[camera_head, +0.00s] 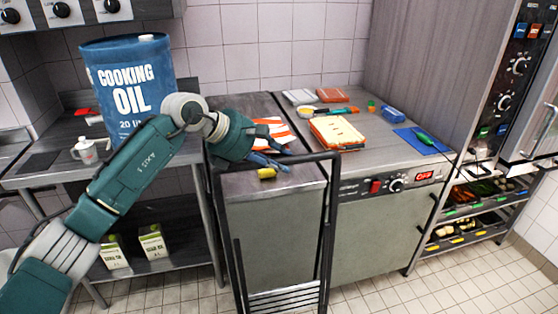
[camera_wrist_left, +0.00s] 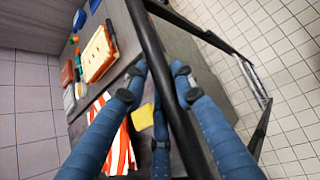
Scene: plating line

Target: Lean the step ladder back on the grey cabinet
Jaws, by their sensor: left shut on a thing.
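The step ladder (camera_head: 332,205) is a black tubular frame with slatted treads low down. It stands in front of the grey cabinet (camera_head: 275,235), its top bar near the worktop's front edge. I cannot tell whether it touches the cabinet. My left gripper (camera_head: 276,163) reaches over the worktop from the left and is shut on the ladder's top bar. In the left wrist view the ladder's black bar (camera_wrist_left: 149,38) passes between the blue fingers of the left gripper (camera_wrist_left: 158,78). My right gripper is not in view.
An orange-and-white striped cloth (camera_head: 272,127) and a yellow block (camera_head: 267,173) are by the gripper. A blue cooking oil drum (camera_head: 128,90) stands at left. Tiled floor (camera_head: 375,297) shows in front.

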